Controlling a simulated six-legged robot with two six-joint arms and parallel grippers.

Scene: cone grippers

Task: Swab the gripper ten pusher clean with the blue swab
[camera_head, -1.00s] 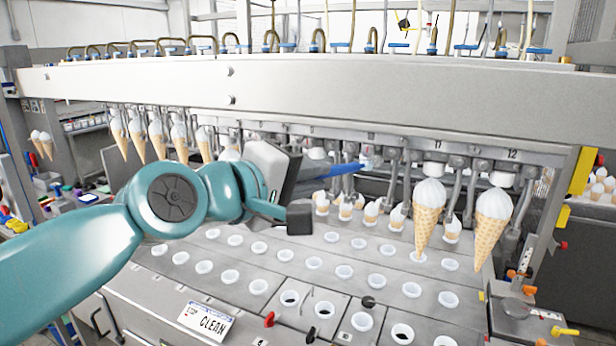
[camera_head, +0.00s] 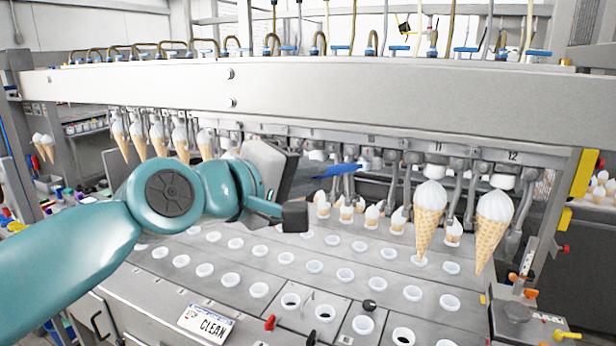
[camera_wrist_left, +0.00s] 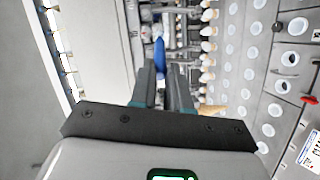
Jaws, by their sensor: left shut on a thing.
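My left gripper (camera_head: 312,180) is shut on the blue swab (camera_head: 338,171), whose blue length sticks out to the right in the head view. In the left wrist view the swab (camera_wrist_left: 159,58) stands between the two fingers and points away from the wrist. The swab's tip is near the row of cone grippers under the long beam. The gripper ten pusher cannot be made out clearly; the left wrist and gripper cover the area left of number 11 (camera_head: 438,147). I cannot tell whether the swab touches a pusher. My right gripper is out of view.
Two large cones hang at the right, one under number 11 (camera_head: 429,215) and one under number 12 (camera_head: 492,225). More cones hang at the left (camera_head: 158,140). The long beam (camera_head: 330,92) runs above. A plate with white-rimmed holes (camera_head: 345,275) lies below, with a CLEAN sign (camera_head: 206,324).

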